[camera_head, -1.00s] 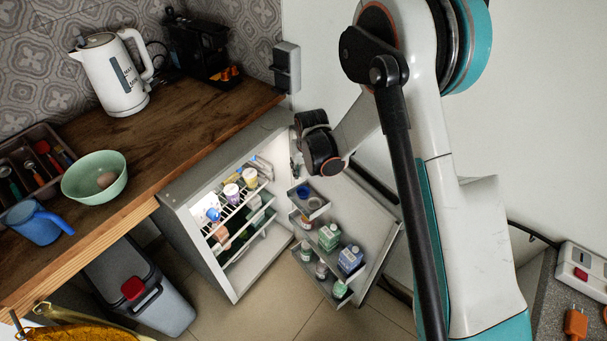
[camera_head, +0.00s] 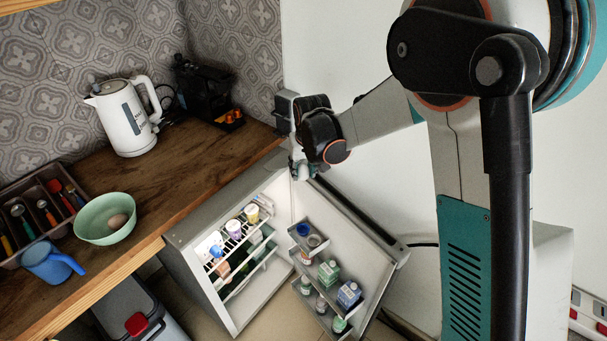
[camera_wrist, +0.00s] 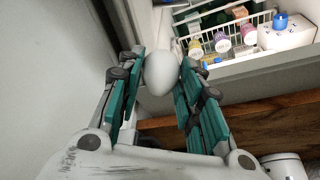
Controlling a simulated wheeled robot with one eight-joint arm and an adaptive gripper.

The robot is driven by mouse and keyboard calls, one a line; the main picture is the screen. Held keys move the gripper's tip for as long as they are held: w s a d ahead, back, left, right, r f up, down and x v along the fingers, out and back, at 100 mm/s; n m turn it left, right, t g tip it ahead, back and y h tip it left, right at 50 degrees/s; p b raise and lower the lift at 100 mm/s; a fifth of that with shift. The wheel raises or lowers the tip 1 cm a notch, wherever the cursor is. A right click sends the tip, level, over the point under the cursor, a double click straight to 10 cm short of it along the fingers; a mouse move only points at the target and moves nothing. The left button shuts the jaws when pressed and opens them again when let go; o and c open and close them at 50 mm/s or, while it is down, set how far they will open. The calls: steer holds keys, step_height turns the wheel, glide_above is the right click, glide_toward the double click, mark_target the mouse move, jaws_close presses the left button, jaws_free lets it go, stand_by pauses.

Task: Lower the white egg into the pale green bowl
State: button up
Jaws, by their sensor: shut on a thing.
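The white egg (camera_wrist: 161,73) is held between the teal fingers of my gripper (camera_wrist: 158,80) in the wrist view. In the head view my gripper (camera_head: 300,170) is in front of the wall, above the open fridge door and to the right of the counter; the egg is hard to make out there. The pale green bowl (camera_head: 90,226) stands upright on the wooden counter at the left, well apart from my gripper. A brownish egg (camera_head: 117,221) lies inside the bowl.
A blue mug (camera_head: 50,262) and a cutlery tray (camera_head: 22,222) stand beside the bowl. A white kettle (camera_head: 126,122) and a black machine (camera_head: 205,95) stand along the tiled wall. The open fridge (camera_head: 205,300) with its stocked door is below. The counter's middle is clear.

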steer(key=shift+s+a+r, duration=0.1)
steer(key=shift+a+r, duration=0.2)
steer(key=shift+r, duration=0.05)
steer(key=s+a+r+p, duration=0.2)
steer(key=s+a, duration=0.3)
steer(key=a, duration=1.1)
steer(key=s+a+r+p, duration=0.1)
steer(key=s+a+r, duration=0.3)
steer(key=a, duration=1.2)
steer(key=s+a+r+p, duration=0.2)
steer(key=s+a, duration=0.5)
steer(key=a, duration=1)
steer(key=shift+r+p, duration=0.35)
steer(key=shift+r, duration=0.4)
steer(key=shift+d+f, duration=0.1)
steer(key=shift+f, duration=0.05)
steer(key=shift+f+b, duration=1.3)
steer(key=shift+f, duration=0.95)
steer(key=shift+f+b, duration=0.45)
steer(key=shift+f, duration=0.35)
steer(key=o, duration=1.1)
